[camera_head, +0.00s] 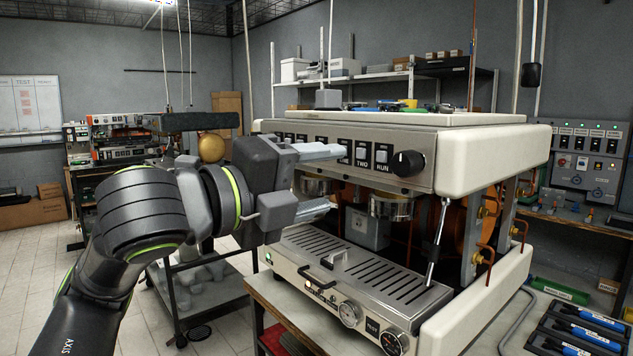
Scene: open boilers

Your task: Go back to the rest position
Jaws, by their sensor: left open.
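My left gripper (322,180) is open and empty. Its two fingers point right, in front of the left part of the espresso machine (480,155). The upper finger overlaps the row of switches on the machine's front panel, and the lower finger is in front of the space over the drip tray (365,272). I cannot tell whether the fingers touch the machine. A black knob (408,163) is at the right of the panel, beside the switches marked TWO and RUN. My right gripper is not in view.
The machine stands on a workbench (268,290). Blue-handled tools lie in a black tray (575,330) at the lower right. A metal cart (205,290) stands behind my left arm. A control panel (590,155) is at the right wall. Tiled floor (35,265) is free at the left.

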